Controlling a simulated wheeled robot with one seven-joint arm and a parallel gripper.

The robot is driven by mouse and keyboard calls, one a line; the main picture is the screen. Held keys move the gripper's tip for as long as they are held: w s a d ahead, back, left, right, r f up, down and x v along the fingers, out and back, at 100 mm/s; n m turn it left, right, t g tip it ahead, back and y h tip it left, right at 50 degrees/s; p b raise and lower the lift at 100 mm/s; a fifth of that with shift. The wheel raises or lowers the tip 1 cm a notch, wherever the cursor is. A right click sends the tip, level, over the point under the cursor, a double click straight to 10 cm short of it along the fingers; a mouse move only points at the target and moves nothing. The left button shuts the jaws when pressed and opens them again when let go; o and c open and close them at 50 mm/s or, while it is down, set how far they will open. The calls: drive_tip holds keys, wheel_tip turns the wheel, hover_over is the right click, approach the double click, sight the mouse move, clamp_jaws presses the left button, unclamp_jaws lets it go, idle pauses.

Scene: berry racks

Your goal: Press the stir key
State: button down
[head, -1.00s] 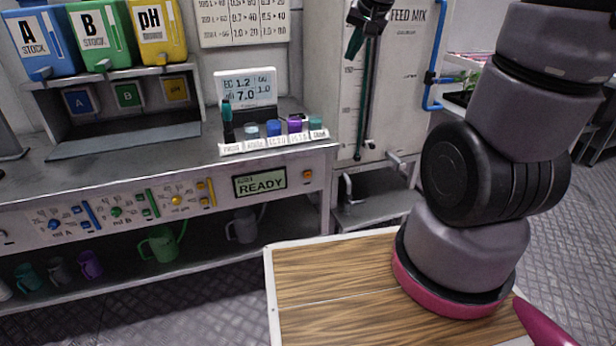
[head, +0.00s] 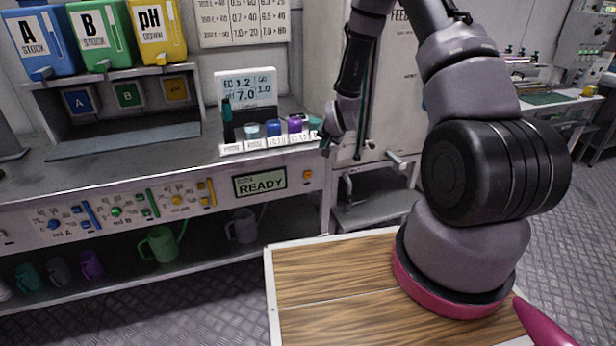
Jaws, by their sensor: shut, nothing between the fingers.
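The bench front carries a display (head: 260,183) reading READY, with a small orange button (head: 307,174) just right of it. Left of it are coloured knobs and slider strips, including a yellow knob (head: 177,200), a green knob (head: 116,211) and a blue knob (head: 53,224). The labels are too small to read, so I cannot tell which control is the stir key. My gripper (head: 327,146) is shut and empty, pointing down at the bench's right front corner. It appears above and right of the orange button, beside the right end of the cup row.
Small coloured cups (head: 274,128) stand behind white labels along the bench edge. A meter (head: 246,88) stands behind them. Jugs (head: 160,244) sit on the lower shelf. The floor before the bench is clear.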

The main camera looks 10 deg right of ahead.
drive_tip(key=s+f, duration=0.2)
drive_tip(key=f, duration=0.6)
drive_tip(key=s+a+f, duration=0.1)
drive_tip(key=s+f, duration=0.1)
drive_tip(key=f, duration=0.7)
drive_tip(key=shift+a+m, duration=0.3)
approach(309, 178)
drive_tip(key=shift+s+f+x, duration=0.15)
drive_tip(key=shift+x, duration=0.7)
drive_tip(key=shift+s+f+x, duration=0.15)
drive_tip(key=shift+x, duration=0.75)
drive_tip(key=shift+s+f+x, duration=0.15)
drive_tip(key=shift+x, duration=0.7)
drive_tip(key=shift+w, duration=0.4)
drive_tip(key=shift+w, duration=0.45)
drive_tip(key=shift+s, duration=0.85)
